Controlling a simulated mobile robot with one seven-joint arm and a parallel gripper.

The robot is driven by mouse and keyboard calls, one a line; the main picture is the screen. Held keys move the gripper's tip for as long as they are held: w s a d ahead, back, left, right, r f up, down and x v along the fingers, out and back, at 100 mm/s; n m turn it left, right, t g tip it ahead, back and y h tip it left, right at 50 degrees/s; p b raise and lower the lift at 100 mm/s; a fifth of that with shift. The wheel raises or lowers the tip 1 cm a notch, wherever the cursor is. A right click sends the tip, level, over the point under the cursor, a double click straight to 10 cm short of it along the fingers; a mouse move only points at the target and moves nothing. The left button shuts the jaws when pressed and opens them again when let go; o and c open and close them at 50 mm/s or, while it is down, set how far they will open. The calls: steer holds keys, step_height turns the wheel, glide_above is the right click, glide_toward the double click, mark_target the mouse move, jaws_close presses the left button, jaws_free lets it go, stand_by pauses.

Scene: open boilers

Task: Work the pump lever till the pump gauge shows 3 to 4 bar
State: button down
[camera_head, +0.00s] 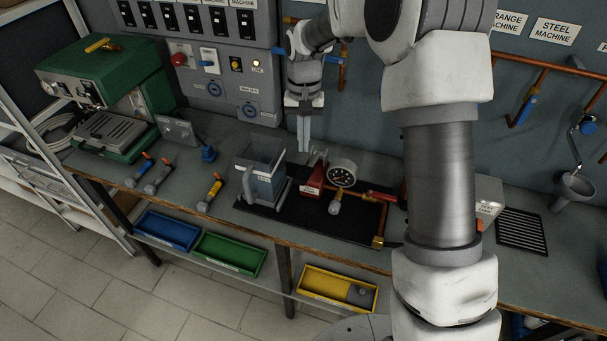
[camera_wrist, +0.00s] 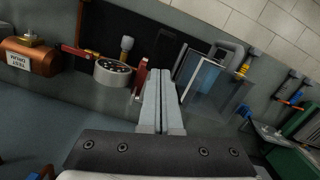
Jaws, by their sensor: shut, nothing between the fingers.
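The red hand pump (camera_head: 312,187) stands on a black mat beside a clear water tank (camera_head: 262,182). The gauge also shows in the wrist view (camera_wrist: 112,71). A red upright part (camera_wrist: 140,76), seemingly the pump lever, stands just left of my fingers in the wrist view. My gripper (camera_head: 304,150) is shut and empty, pointing down above the gap between tank and pump. Its fingertips (camera_wrist: 165,76) appear close to the lever; I cannot tell whether they touch it.
A copper test drum (camera_wrist: 30,57) lies beyond the gauge. A green machine (camera_head: 105,95) stands at the bench's left end. Several small valves (camera_head: 150,175) lie on the bench. Blue (camera_head: 167,230), green (camera_head: 228,254) and yellow (camera_head: 338,288) bins sit below. Copper pipes (camera_head: 540,70) run along the wall.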

mark_target(304, 166)
steer(key=shift+s+f+b, duration=0.2)
steer(key=shift+f+b, duration=1.05)
steer(key=shift+f, duration=0.5)
steer(key=shift+s+f+b, duration=0.15)
steer(key=shift+f+b, duration=1.05)
steer(key=shift+f, duration=0.5)
step_height(304, 166, down, 4)
steer(key=b, duration=0.3)
steer(key=shift+f, duration=0.25)
steer(key=shift+w+d+r+p, duration=0.1)
steer(key=shift+w+r+p, duration=0.2)
steer(key=shift+w+p, duration=0.25)
steer(key=shift+w+r+p, duration=0.3)
steer(key=shift+w+p, duration=0.05)
steer(key=shift+w, duration=0.65)
